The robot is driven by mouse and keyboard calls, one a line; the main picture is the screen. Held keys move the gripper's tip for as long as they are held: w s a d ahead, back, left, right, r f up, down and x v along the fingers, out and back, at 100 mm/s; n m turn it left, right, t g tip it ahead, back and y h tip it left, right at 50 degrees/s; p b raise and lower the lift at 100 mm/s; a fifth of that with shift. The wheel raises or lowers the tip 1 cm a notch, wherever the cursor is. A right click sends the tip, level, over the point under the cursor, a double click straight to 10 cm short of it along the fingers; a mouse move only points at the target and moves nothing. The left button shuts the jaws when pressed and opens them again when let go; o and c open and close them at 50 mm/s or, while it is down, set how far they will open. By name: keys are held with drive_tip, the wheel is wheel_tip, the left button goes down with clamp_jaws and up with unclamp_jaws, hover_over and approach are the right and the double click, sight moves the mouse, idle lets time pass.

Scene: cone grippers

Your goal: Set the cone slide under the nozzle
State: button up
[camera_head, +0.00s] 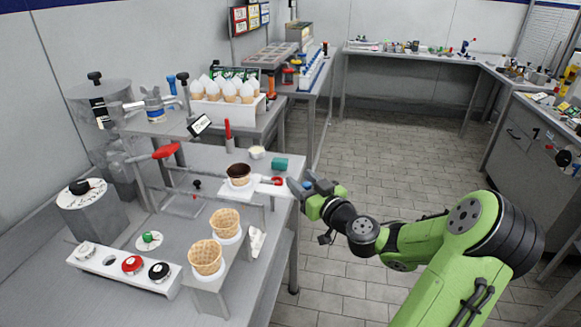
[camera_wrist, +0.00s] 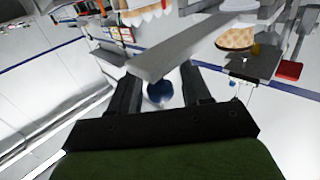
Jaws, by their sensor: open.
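The cone slide (camera_head: 258,189) is a white piece on the steel counter, with a red part (camera_head: 278,181) at its right end. A dark-rimmed cone (camera_head: 239,172) stands upright in it. My gripper (camera_head: 303,189) is at the counter's right edge, just right of the slide's red end; contact cannot be told. In the wrist view, my gripper's two dark fingers (camera_wrist: 158,88) are apart, with a blue round thing (camera_wrist: 160,93) seen between them and a pale grey bar beyond. A cone (camera_wrist: 236,38) shows at upper right. I cannot clearly make out the nozzle.
Two waffle cones (camera_head: 225,223) stand in holders at the counter's front right. A red-handled lever (camera_head: 166,151) stands left of the slide. A button panel (camera_head: 125,268) lies at front left. Open floor (camera_head: 375,150) lies right of the counter.

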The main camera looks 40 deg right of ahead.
drive_tip(key=shift+w, duration=0.3)
drive_tip(key=shift+s+r, duration=0.1)
clamp_jaws()
